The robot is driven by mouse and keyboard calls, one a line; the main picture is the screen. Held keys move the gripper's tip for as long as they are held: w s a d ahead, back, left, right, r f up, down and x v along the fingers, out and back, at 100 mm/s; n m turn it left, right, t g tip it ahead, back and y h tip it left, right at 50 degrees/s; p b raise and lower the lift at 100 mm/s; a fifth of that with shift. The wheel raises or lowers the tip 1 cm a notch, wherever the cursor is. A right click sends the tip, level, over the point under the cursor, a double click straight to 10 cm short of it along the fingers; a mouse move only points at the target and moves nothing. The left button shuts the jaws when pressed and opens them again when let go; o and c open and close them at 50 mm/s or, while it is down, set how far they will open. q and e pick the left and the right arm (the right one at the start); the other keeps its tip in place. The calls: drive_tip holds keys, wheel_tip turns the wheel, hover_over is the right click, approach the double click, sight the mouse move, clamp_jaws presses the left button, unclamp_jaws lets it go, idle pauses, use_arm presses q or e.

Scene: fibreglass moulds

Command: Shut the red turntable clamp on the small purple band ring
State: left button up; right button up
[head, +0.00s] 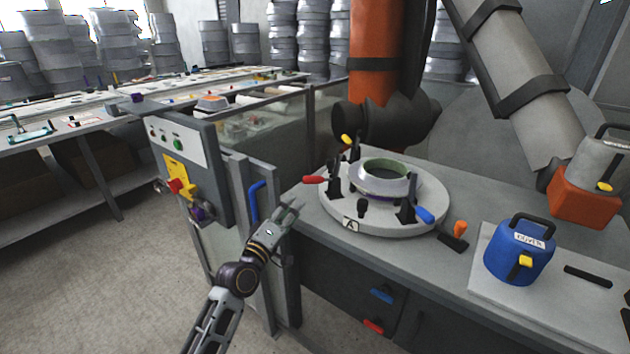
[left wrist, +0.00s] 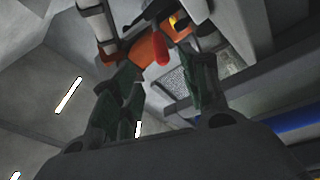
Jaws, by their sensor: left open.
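The small ring (head: 386,182), greenish inside with a purple band low on its outside, sits in the middle of the round pale turntable (head: 437,192). The red clamp (head: 314,180) stands at the turntable's left edge, its red handle pointing outward to the left, away from the ring. My left gripper (head: 292,208) is open and empty, below and left of the red handle and apart from it. In the left wrist view the red handle (left wrist: 160,50) shows beyond and between the open fingers (left wrist: 165,78). My right gripper is not in view.
Clamps with a yellow handle (head: 346,140) and a blue handle (head: 425,214) also stand on the turntable. A control box (head: 186,140) and blue rail (head: 254,203) are left of my arm. A blue handled container (head: 519,255) stands right. An orange column (head: 375,50) rises behind.

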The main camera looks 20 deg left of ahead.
sight(312, 183)
use_arm(q)
drive_tip(key=shift+w, duration=0.1)
drive_tip(key=shift+b+x, duration=0.4)
drive_tip(key=shift+x, duration=6)
drive_tip(key=shift+w, duration=0.4)
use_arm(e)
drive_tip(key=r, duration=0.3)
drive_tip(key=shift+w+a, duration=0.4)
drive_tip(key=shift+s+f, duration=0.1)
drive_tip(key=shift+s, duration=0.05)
use_arm(q)
drive_tip(key=shift+c, duration=0.6)
clamp_jaws()
